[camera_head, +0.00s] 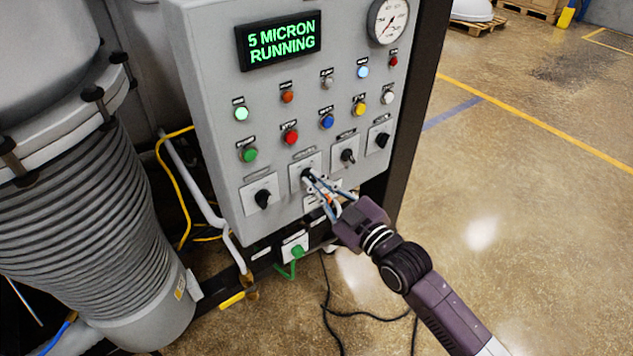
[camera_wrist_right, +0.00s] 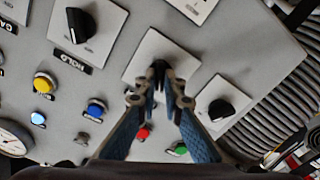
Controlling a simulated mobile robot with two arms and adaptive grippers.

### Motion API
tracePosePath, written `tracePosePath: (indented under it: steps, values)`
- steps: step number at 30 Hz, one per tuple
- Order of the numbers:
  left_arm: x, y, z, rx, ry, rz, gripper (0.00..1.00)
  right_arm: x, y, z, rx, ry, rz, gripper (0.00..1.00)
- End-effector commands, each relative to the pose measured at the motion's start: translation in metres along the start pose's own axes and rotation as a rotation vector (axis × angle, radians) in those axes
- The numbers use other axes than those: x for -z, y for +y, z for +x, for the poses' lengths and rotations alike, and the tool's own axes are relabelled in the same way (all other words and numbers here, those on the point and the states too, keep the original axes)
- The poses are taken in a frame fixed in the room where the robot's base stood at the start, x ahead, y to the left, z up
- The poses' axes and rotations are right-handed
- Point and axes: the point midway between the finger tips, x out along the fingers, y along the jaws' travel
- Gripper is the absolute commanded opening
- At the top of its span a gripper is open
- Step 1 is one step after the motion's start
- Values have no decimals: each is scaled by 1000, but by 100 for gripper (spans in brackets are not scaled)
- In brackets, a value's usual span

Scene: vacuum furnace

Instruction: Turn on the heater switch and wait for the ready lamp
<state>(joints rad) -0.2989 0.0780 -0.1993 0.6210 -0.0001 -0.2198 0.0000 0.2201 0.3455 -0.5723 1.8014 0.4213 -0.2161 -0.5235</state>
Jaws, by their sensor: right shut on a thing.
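A grey control panel (camera_head: 222,96) carries a row of black rotary switches on light plates. My right gripper (camera_head: 309,177) is at the second switch from the left. In the right wrist view my right gripper (camera_wrist_right: 160,84) is shut on this switch's black knob (camera_wrist_right: 159,67), whose plate (camera_wrist_right: 147,46) shows around it. The fingers hide most of the knob, so its setting is unclear. Lamps sit above the switches; a pale green lamp (camera_head: 241,114) and a pale blue lamp (camera_head: 363,72) look lit. The labels are too small to tell which are heater or ready. My left gripper is out of view.
Other black knobs stand at left (camera_head: 262,197) and right (camera_head: 348,156) of the held one. A display (camera_head: 278,40) reads "5 MICRON RUNNING", beside a gauge (camera_head: 388,20). A ribbed vessel (camera_head: 90,240) stands at left. Black cables (camera_head: 345,312) lie on the floor; open floor is at right.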

Motion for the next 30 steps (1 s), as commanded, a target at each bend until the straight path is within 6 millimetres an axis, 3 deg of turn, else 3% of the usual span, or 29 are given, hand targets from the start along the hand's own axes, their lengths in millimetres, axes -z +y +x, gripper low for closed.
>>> tracePosePath:
  steps: [11,30]
  values:
    - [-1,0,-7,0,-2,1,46,1,1,0,0,0,150,0]
    - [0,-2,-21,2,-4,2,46,0,3,0,0,1,733,0]
